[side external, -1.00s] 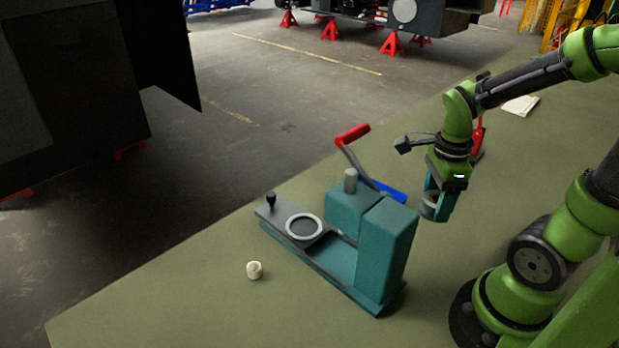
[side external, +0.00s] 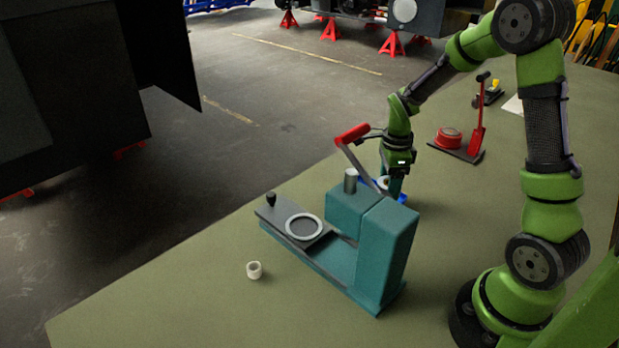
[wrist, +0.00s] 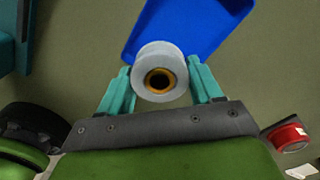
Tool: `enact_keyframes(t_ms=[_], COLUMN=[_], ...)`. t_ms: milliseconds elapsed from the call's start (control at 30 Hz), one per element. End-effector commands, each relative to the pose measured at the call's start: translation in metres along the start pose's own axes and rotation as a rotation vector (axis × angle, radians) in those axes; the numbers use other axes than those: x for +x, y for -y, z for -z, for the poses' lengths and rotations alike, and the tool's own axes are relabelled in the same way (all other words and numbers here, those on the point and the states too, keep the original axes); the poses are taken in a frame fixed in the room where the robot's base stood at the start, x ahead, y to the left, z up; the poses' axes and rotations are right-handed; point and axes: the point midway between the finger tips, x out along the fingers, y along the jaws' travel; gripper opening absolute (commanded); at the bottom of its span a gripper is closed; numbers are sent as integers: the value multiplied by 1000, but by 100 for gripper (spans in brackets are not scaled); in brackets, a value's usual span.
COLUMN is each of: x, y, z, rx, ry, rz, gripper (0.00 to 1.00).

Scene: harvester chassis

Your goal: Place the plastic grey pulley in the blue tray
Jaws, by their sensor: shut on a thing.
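The grey pulley (wrist: 145,62) is a light grey ring with a brass-coloured hub and dark bore. My gripper (wrist: 160,84) is shut on it, with one teal finger on each side. In the wrist view the pulley overlaps the near part of the blue tray (wrist: 190,25). In the side view the tray (side external: 366,182) is mostly hidden behind the teal press, and my gripper (side external: 391,184) is low over it. I cannot tell whether the pulley touches the tray floor.
The teal press (side external: 385,245) with a red-handled lever (side external: 352,134) stands just in front of the tray. A small white cylinder (side external: 254,270) lies front left. A red round part on a dark base (side external: 449,138) stands behind right.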

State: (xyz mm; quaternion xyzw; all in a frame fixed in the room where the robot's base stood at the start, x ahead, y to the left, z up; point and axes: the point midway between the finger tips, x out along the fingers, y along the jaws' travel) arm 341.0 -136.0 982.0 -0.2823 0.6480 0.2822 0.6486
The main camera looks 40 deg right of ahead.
Motion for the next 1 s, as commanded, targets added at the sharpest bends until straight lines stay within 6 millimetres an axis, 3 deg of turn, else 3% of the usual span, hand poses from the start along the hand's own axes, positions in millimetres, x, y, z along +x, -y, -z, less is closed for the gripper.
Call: enact_keyframes(t_ms=[167, 400, 833, 867, 900, 1000], x=[4, 34, 40, 40, 40, 39], y=[12, 11, 11, 11, 11, 11], z=[-4, -4, -4, -4, -4, -4], rx=[0, 0, -1, -1, -1, -1], ry=[-1, -1, -1, -1, -1, -1], rz=[-2, -3, -1, -1, -1, -1], gripper=[38, 38, 38, 69, 75, 75])
